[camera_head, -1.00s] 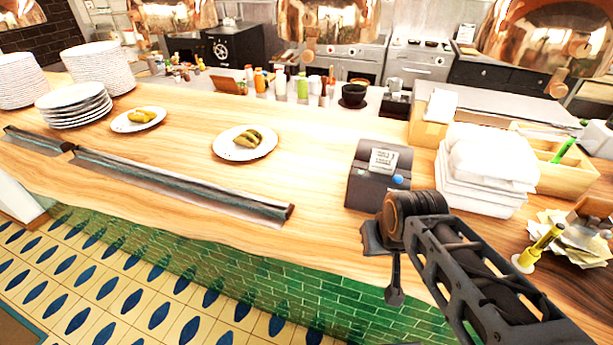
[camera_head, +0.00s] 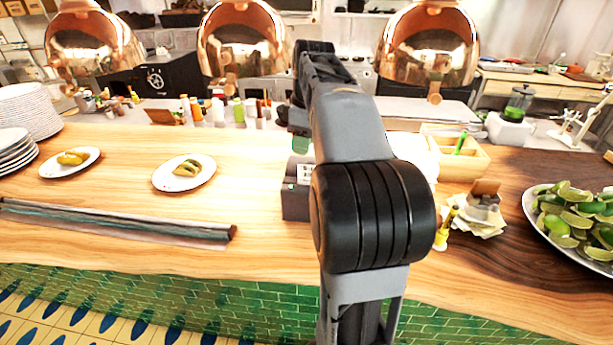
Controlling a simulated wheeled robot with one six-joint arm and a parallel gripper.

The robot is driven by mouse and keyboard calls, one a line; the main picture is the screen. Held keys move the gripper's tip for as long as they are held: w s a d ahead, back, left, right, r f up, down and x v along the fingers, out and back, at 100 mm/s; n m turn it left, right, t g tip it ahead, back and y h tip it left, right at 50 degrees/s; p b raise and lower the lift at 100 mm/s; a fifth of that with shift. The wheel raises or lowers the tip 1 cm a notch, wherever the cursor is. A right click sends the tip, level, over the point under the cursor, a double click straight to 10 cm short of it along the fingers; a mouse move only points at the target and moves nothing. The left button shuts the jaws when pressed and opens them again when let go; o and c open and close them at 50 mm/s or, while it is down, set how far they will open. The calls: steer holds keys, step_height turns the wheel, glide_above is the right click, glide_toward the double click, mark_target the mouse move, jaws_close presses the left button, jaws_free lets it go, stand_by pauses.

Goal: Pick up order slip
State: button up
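The dark ticket printer (camera_head: 295,203) stands on the wooden counter, mostly hidden behind my arm. A white printed order slip (camera_head: 304,173) shows at its front, with its right side hidden by my arm. My arm rises in front of the printer, bends at a large black joint and reaches away over the counter. My gripper (camera_head: 299,143) seems to hang down just above the printer and slip, small and partly covered by my forearm. I cannot tell whether its fingers are open or shut, or whether it touches the slip.
Plates with food (camera_head: 184,173) and plate stacks stand left, behind a dark rail (camera_head: 120,222). Right are a wooden box (camera_head: 470,160), a paper pile (camera_head: 480,222), a yellow-handled item (camera_head: 446,225) and a lime platter (camera_head: 540,225). Copper lamps (camera_head: 245,40) hang above.

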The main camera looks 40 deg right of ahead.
steer(key=d, duration=0.1)
steer(key=d+r+n, duration=0.1)
steer(key=d, duration=0.1)
steer(key=shift+w+d, duration=0.15)
steer(key=shift+d, duration=0.05)
glide_above(308, 174)
steer(key=f, duration=0.7)
steer(key=shift+d, duration=0.35)
steer(key=shift+w+a+f, duration=0.1)
steer(key=shift+a+f, duration=0.05)
steer(key=shift+f, duration=1.25)
steer(key=shift+a+f, duration=0.1)
steer(key=shift+f, duration=1.3)
steer(key=shift+c, duration=0.5)
jaws_close()
